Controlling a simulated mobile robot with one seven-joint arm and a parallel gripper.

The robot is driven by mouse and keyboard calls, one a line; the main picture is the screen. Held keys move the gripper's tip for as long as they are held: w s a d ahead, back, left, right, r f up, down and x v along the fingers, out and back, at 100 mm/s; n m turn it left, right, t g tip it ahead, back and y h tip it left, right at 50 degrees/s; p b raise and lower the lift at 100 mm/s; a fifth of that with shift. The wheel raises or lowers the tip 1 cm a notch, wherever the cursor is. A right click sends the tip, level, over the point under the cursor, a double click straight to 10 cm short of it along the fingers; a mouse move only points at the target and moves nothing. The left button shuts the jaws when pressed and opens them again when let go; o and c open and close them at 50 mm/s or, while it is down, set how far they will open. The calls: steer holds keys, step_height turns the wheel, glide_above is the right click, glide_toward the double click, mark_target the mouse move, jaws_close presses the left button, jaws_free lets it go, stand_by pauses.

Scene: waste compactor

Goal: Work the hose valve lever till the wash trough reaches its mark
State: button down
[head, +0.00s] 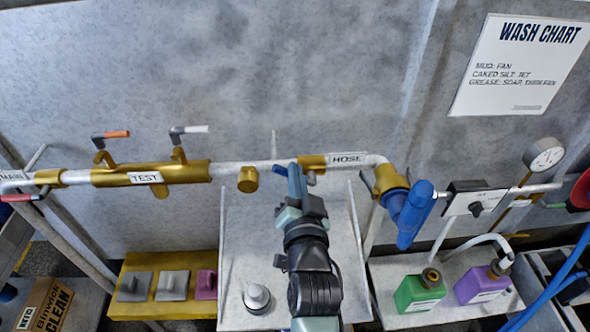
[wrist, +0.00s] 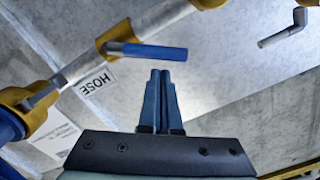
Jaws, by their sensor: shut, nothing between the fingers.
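A brass fitting (head: 312,161) sits on the white pipe beside the HOSE label (head: 347,159). In the wrist view, the hose valve lever (wrist: 150,51) has a blue handle and points sideways from its brass fitting, just beyond my fingertips. My gripper (head: 295,180) is in front of this fitting in the head view and hides most of the lever there. Its fingers (wrist: 158,75) are together and empty, with a gap in the picture between tips and lever. A pale grey trough-like surface (head: 235,245) lies below, partly behind my arm. I see no level mark on it.
The TEST pipe (head: 110,177) at left carries an orange-handled lever (head: 115,134) and a white-handled lever (head: 195,129). A blue nozzle (head: 413,215) hangs right of the HOSE label. Green (head: 418,292) and purple (head: 482,286) bottles and a gauge (head: 544,155) are at right.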

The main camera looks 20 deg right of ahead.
steer(key=shift+w+a+f, duration=0.1)
steer(key=shift+f, duration=0.1)
steer(key=shift+a+f+n+b, duration=0.35)
steer(key=shift+n+b, duration=0.2)
steer(key=shift+n, duration=0.25)
steer(key=shift+w+a+f+n+b, duration=0.1)
steer(key=shift+a+f+n+b, duration=0.25)
steer(key=shift+f+n+b, duration=0.35)
steer(key=shift+w+a+f+n+b, duration=0.1)
steer(key=shift+a+f+n+b, duration=0.2)
steer(key=shift+n, duration=0.45)
steer(key=shift+a+f+n+b, duration=0.15)
steer(key=shift+n+b, duration=0.25)
steer(key=shift+n, duration=0.35)
